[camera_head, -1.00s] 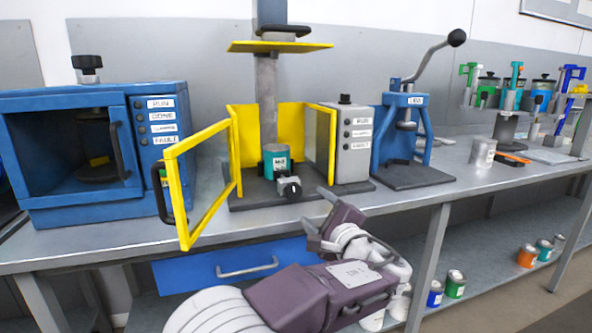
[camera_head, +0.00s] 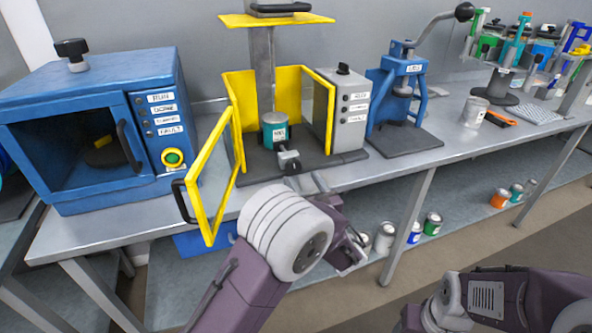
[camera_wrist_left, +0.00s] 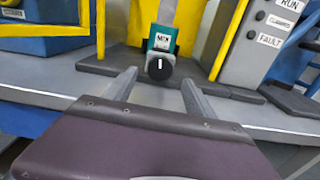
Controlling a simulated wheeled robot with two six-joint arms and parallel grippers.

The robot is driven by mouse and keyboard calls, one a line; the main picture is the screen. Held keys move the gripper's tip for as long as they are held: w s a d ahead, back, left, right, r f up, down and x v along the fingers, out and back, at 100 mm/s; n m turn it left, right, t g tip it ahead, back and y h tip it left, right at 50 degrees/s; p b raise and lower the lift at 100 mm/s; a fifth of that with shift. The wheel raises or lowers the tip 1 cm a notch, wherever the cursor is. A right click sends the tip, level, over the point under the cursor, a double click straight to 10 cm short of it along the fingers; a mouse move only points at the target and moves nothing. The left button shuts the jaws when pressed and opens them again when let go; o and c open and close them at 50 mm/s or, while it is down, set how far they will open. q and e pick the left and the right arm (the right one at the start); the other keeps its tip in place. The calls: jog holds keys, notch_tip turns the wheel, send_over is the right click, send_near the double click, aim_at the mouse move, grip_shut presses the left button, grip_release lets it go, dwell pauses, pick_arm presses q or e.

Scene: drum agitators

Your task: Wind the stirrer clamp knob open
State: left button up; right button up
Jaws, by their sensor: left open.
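The stirrer clamp knob (camera_head: 292,168) is a dark round knob with a white mark, on a grey clamp block at the front of the yellow-framed stirrer. It also shows in the left wrist view (camera_wrist_left: 160,67), straight ahead of my left gripper (camera_wrist_left: 157,82). A teal can (camera_head: 275,130) stands behind the clamp inside the yellow guard. My left gripper (camera_head: 308,184) is open and empty at the bench edge, with its fingers apart and short of the knob. My right arm shows at the lower right, but its fingertips are not visible.
The yellow guard door (camera_head: 214,185) stands swung open at the left. A blue cabinet (camera_head: 100,125) is farther left. A grey control box (camera_head: 347,110) and a blue lever press (camera_head: 402,100) stand at the right. The bench front (camera_head: 375,170) is clear.

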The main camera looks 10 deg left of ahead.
aim_at(295, 169)
pick_arm(q)
jog(key=x, duration=0.5)
jog(key=shift+c, duration=0.3)
